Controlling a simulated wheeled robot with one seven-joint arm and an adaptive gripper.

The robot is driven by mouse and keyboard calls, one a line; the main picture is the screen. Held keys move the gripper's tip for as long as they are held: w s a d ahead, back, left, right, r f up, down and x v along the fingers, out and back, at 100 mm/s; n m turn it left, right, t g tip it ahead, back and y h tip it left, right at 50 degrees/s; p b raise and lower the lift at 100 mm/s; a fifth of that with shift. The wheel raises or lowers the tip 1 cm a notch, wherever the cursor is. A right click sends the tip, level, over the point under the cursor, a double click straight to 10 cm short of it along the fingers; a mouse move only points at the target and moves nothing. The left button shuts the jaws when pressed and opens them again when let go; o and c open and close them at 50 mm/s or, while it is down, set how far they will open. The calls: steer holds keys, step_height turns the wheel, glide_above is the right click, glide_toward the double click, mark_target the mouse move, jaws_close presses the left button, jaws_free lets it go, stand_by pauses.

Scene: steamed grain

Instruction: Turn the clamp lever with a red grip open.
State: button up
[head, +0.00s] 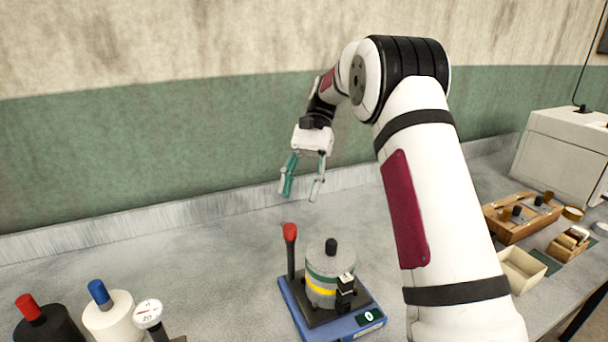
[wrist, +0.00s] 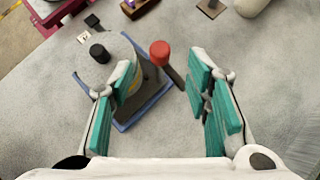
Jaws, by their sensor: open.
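The clamp lever, a dark upright bar (head: 291,262) with a red grip (head: 289,232) on top, stands at the back left of a blue device (head: 300,315). Beside it on the device is a grey round pot (head: 322,285) with a yellow band and a black knob. My gripper (head: 301,192) is open and empty, above and behind the lever, apart from it. In the wrist view the red grip (wrist: 160,53) shows between the open fingers of my gripper (wrist: 166,82), a little beyond their tips. The left finger hides part of the pot there.
At front left stand a dark cylinder with a red top (head: 27,307), a white one with a blue top (head: 108,312) and a small dial gauge (head: 148,314). Wooden trays (head: 522,220) and a white box (head: 562,152) are at right. The bench behind the lever is clear up to the wall.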

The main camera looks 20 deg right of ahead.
steer(key=v, duration=0.3)
steer(key=shift+d+r, duration=0.1)
stand_by(0.5)
